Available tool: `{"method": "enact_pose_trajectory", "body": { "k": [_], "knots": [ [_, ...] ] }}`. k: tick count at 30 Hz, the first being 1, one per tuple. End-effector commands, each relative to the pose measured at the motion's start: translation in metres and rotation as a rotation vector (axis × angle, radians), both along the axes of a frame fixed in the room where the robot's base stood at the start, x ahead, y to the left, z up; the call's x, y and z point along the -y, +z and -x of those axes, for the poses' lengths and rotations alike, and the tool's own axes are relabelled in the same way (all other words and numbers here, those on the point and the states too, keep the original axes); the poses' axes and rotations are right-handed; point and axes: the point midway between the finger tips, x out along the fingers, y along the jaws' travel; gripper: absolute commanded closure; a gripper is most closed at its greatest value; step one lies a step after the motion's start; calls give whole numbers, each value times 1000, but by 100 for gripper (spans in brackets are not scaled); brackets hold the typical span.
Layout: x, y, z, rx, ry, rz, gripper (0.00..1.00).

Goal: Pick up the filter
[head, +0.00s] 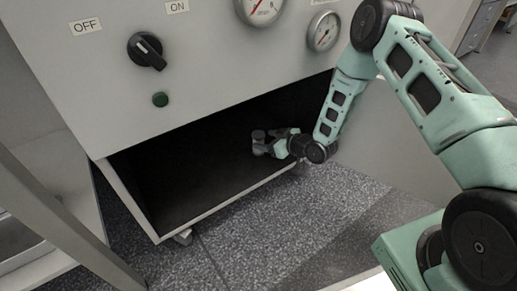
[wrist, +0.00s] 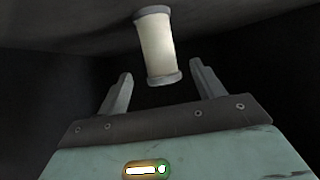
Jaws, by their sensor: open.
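The filter (wrist: 157,45) is a pale cream cylinder with grey end caps. In the wrist view it stands slightly tilted in the picture, just beyond my gripper (wrist: 161,85), between the lines of the two fingers. My gripper is open, with a finger on either side and nothing held. In the head view my gripper (head: 267,142) reaches into the dark open compartment, at its right part. The filter shows there as a small grey shape (head: 258,138) at the fingers, partly hidden. I cannot tell whether a finger touches it.
The dark compartment (head: 185,180) has a pale front edge below and a cabinet panel (head: 200,85) above. The panel bears a black knob (head: 147,51), a green button (head: 160,99) and gauges (head: 324,31). The compartment's left part looks empty. A metal frame (head: 55,215) stands at left.

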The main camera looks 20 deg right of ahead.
Motion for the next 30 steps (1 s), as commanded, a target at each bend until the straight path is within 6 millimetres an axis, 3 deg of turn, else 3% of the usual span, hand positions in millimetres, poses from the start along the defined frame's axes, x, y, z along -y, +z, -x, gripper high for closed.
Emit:
{"method": "enact_pose_trajectory", "body": {
  "k": [18, 26, 30],
  "knots": [
    [-29, -23, -41, 1, 0, 1, 32],
    [-30, -21, -42, -1, 0, 1, 32],
    [-30, -21, -42, -1, 0, 1, 66]
  ]
}}
